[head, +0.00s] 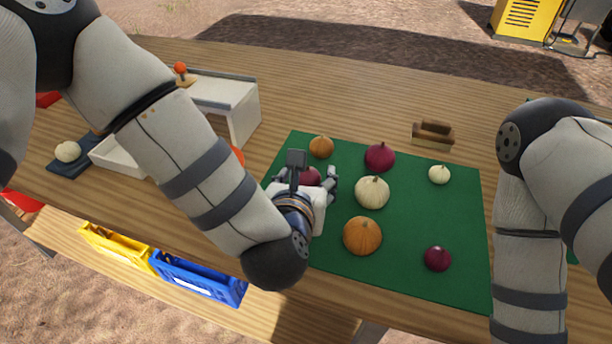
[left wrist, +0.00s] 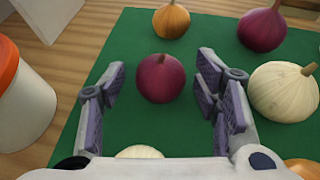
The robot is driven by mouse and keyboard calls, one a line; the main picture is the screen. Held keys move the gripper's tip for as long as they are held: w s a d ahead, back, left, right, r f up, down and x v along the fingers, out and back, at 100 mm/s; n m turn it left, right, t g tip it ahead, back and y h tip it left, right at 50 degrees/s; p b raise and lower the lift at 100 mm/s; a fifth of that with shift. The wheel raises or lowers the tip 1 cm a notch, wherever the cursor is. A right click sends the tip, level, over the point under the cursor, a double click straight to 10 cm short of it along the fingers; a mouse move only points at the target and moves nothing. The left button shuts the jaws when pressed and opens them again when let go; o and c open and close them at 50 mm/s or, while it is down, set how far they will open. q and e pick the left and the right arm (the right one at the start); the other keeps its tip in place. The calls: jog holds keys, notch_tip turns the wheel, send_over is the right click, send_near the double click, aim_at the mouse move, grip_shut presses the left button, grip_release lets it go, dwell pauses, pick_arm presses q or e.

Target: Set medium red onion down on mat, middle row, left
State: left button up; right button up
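The medium red onion (head: 311,176) stands on the green mat (head: 405,215), in the middle row at the left. My left gripper (head: 312,182) is low over it and partly hides it in the head view. In the left wrist view, the red onion (left wrist: 160,78) is upright between the finger pads of the left gripper (left wrist: 161,88), with green mat showing on both sides of it. The fingers are spread and appear not to touch it. My right arm shows at the right, but its gripper is out of view.
Close by are an orange onion (head: 321,147), a larger red one (head: 380,157) and a white one (head: 372,192). A pale onion (left wrist: 140,152) is partly hidden below the gripper. A white container with an orange lid (left wrist: 25,100) stands left of the mat. A brush (head: 433,135) lies behind.

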aim_at(307, 174)
pick_arm(q)
jog(key=shift+r, duration=0.3)
jog(key=p+v, duration=0.1)
jog(key=v, duration=0.4)
jog(key=shift+s+r, duration=0.2)
jog(key=shift+r, duration=0.1)
jog(key=v, duration=0.5)
jog(key=shift+s+f, duration=0.2)
jog(key=shift+s, duration=0.05)
jog(key=shift+s+a+r, duration=0.1)
jog(key=shift+s+r, duration=0.15)
jog(key=shift+s, duration=0.2)
pick_arm(e)
jog(key=shift+w+r+t, duration=0.4)
jog(key=shift+w+r, duration=0.4)
jog(key=shift+w, duration=0.05)
